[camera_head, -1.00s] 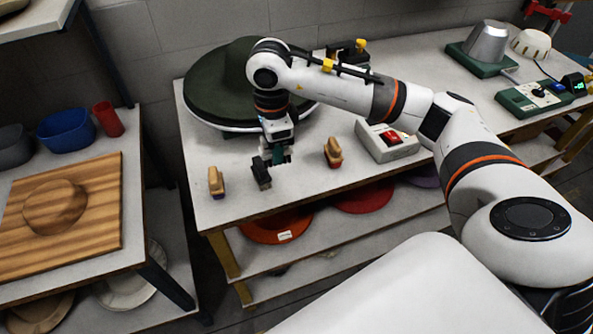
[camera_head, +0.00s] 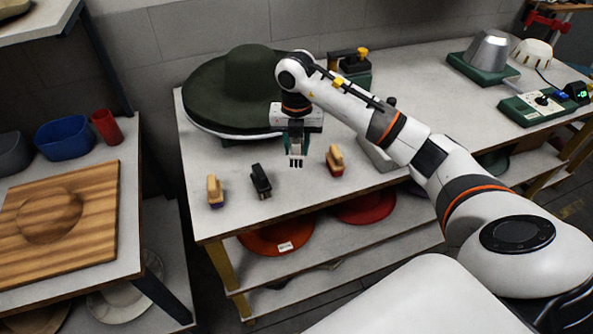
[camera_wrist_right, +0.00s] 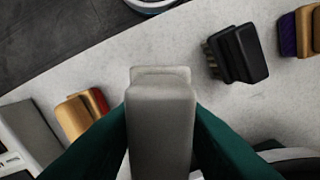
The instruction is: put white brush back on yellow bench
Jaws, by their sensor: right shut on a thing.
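The white brush (camera_head: 296,145), with dark bristles pointing down, is between the fingers of my right gripper (camera_head: 297,151). In the right wrist view the brush's pale grey-white body (camera_wrist_right: 160,125) fills the middle, with a green finger on each side, so the gripper is shut on it. The brush is upright over the white top of the yellow-legged bench (camera_head: 235,220), between a black brush (camera_head: 261,181) and a red-bristled wooden brush (camera_head: 335,160). I cannot tell whether its bristles touch the bench top. My left gripper is not in view.
A wooden brush with purple bristles (camera_head: 215,191) stands left of the black one. A large dark green hat (camera_head: 250,75) sits behind my right gripper. A grey control box (camera_head: 376,155) is to the right, partly behind my arm. The bench's front strip is bare.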

